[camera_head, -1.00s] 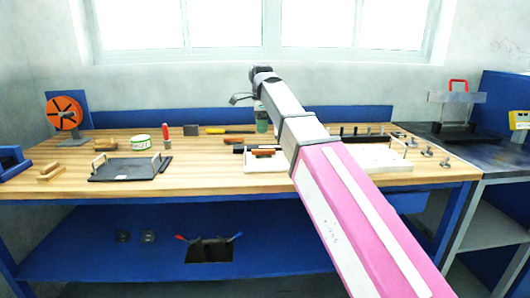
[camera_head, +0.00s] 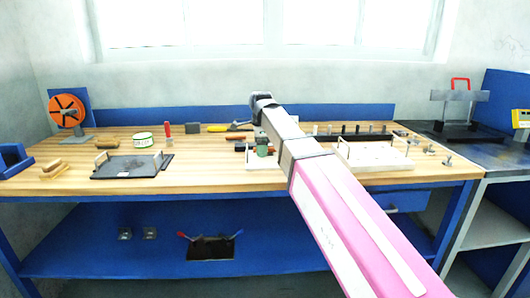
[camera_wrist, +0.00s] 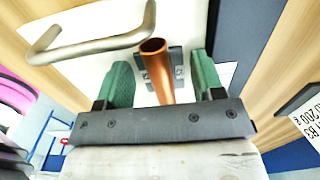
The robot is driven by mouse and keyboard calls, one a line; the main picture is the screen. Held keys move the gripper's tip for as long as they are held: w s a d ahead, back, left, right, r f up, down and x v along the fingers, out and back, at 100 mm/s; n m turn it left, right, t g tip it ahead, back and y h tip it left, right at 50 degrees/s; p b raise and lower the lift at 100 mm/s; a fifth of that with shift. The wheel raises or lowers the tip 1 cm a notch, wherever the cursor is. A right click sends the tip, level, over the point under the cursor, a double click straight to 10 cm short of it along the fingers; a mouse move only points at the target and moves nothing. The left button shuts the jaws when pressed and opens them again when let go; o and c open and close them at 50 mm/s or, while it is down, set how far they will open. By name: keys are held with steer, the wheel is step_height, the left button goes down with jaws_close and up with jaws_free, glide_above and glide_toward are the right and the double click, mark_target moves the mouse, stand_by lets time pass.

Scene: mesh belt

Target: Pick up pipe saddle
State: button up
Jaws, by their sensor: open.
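My gripper (camera_wrist: 162,72) is open, with green-padded fingers on both sides of a copper-coloured pipe (camera_wrist: 154,48) in the wrist view. The pipe lies between the fingers with gaps at both sides; no contact is clear. A grey piece (camera_wrist: 176,56) with dark marks shows on both sides of the pipe, over a white board (camera_wrist: 85,75). It may be the pipe saddle, but I cannot tell for sure. In the head view my gripper (camera_head: 262,150) is low over the white board (camera_head: 252,165), and my arm hides part of the area.
A bent metal handle (camera_wrist: 95,45) stands close to the fingers in the wrist view. The bench (camera_head: 210,178) front is clear.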

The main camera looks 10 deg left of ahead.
steer(key=c, duration=0.9)
steer(key=shift+r, duration=0.2)
steer(key=shift+r, duration=0.6)
step_height(320, 180, up, 3)
steer(key=shift+f, duration=0.15)
steer(key=s+a+r, duration=0.1)
steer(key=s+r, duration=0.1)
steer(key=s, duration=0.1)
steer(key=s+a+r, duration=0.2)
steer(key=s, duration=0.2)
steer(key=s+a+r, duration=0.2)
steer(key=s, duration=0.1)
steer(key=shift+s+r, duration=0.3)
steer(key=shift+r, duration=0.1)
steer(key=shift+w+f, duration=0.1)
